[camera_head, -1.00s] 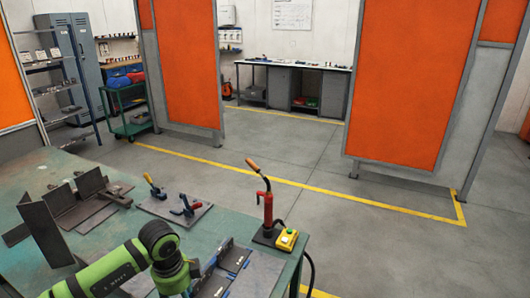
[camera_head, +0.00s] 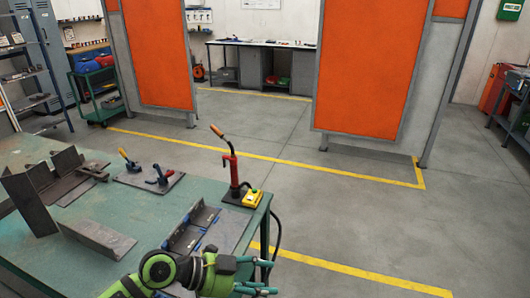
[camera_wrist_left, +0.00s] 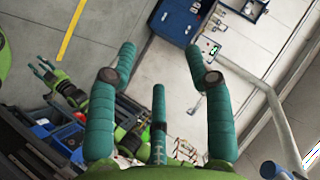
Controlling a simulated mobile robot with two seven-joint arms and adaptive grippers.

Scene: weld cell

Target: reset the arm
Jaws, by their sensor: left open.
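My left gripper (camera_head: 272,277) is in the lower middle of the head view, beyond the table's front right edge. Its teal fingers are apart and point right, with nothing between them. My left arm's green wrist link comes in from the bottom in the head view.
The green welding table (camera_head: 75,250) carries steel plates, a clamp board (camera_head: 150,181), angle brackets (camera_head: 197,222) and a red torch stand (camera_head: 233,172) with a yellow button box (camera_head: 252,198). Dark bins (camera_wrist_left: 40,145) lie low in the wrist view. Floor right of the table is clear.

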